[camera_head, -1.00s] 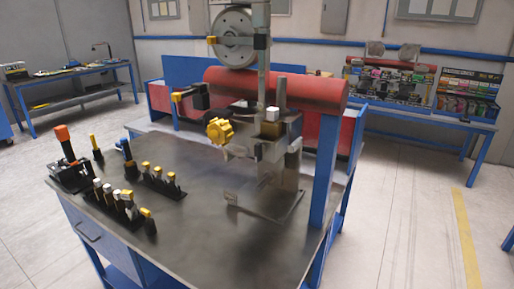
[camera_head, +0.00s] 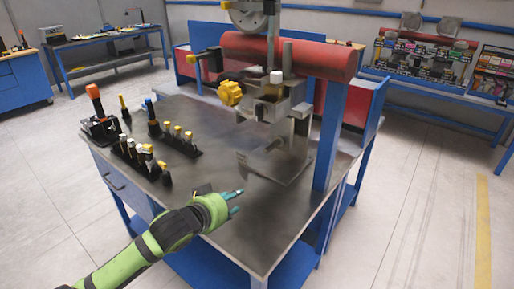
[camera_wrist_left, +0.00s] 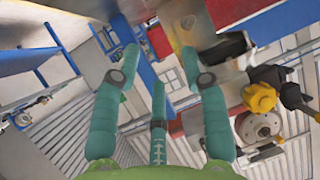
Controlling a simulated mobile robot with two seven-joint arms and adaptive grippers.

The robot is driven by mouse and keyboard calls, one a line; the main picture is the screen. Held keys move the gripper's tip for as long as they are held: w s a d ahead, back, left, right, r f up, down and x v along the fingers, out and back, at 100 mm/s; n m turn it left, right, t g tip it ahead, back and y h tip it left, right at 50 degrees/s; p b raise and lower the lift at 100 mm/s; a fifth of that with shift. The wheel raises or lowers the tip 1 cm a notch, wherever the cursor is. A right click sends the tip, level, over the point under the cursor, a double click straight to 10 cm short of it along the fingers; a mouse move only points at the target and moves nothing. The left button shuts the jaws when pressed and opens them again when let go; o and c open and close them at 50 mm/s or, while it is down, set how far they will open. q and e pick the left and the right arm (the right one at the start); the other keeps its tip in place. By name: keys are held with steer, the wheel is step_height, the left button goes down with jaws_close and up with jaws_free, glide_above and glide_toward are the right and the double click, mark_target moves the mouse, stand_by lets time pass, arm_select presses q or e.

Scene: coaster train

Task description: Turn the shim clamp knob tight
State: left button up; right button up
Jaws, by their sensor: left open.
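A yellow lobed knob (camera_head: 230,93) sits on the left side of the metal clamp fixture (camera_head: 272,104) above the workbench. I take it for the shim clamp knob; its tightness cannot be told. A yellow knob (camera_wrist_left: 260,97) also shows at the right of the left wrist view. My left gripper (camera_head: 238,201) is over the bench's front part, in front of and below the knob, well apart from it. Its fingers are spread and empty, as the left wrist view (camera_wrist_left: 160,62) also shows. My right gripper is not in view.
Racks of yellow-, white- and orange-topped tools (camera_head: 140,152) stand on the bench's left side. A blue post (camera_head: 329,135) holds a red beam (camera_head: 300,56) at the right and back. The bare benchtop (camera_head: 255,222) is clear at the front.

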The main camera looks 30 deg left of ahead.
arm_select(q)
steer(key=w+r+t+h, duration=0.1)
steer(key=w+r+t, duration=0.2)
steer(key=r, duration=1)
steer(key=m+t+h, duration=0.1)
steer(key=t+h, duration=0.1)
glide_toward(258, 113)
steer(key=w, duration=0.3)
steer(key=w+p, duration=0.2)
steer(key=w, duration=0.1)
steer(key=w+p, duration=0.1)
steer(key=w, duration=0.1)
steer(key=shift+w+d+r, duration=0.15)
steer(key=shift+d+r, duration=0.05)
steer(key=shift+d, duration=0.15)
steer(key=shift+w+d+f+p, duration=0.1)
steer(key=shift+w+p, duration=0.1)
steer(key=shift+w, duration=0.15)
steer(key=shift+w+f+p, duration=0.1)
steer(key=shift+w+p, duration=0.05)
steer(key=shift+w, duration=0.25)
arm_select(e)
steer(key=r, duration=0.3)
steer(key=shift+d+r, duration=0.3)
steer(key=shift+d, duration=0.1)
